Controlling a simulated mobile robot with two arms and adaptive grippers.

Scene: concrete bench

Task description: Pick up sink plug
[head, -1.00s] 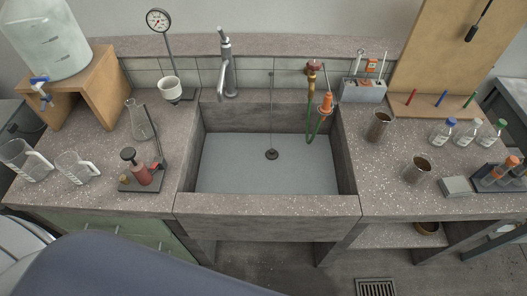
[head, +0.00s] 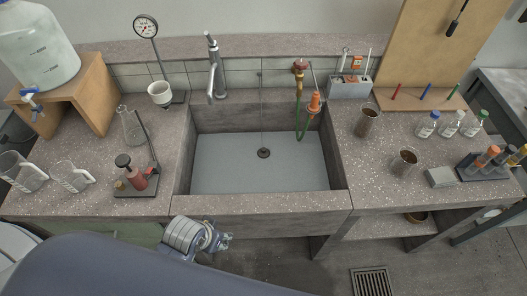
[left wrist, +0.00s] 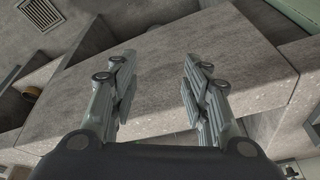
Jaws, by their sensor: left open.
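The sink plug (head: 263,153) is a small dark round piece on the floor of the sink (head: 225,170), with a thin chain or cord rising from it to the back wall. I cannot tell whether it sits in the drain hole. My left gripper (head: 224,241) is low in front of the sink's front wall, outside the basin and well short of the plug. In the left wrist view my left gripper (left wrist: 158,85) has its two fingers apart with nothing between them, in front of the grey stone sink front (left wrist: 165,60). The plug is not visible there. My right gripper is not in view.
A tap (head: 213,70) stands behind the sink, and a green hose with an orange nozzle (head: 315,101) hangs at its back right. Metal cups (head: 404,161) and bottles are on the right.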

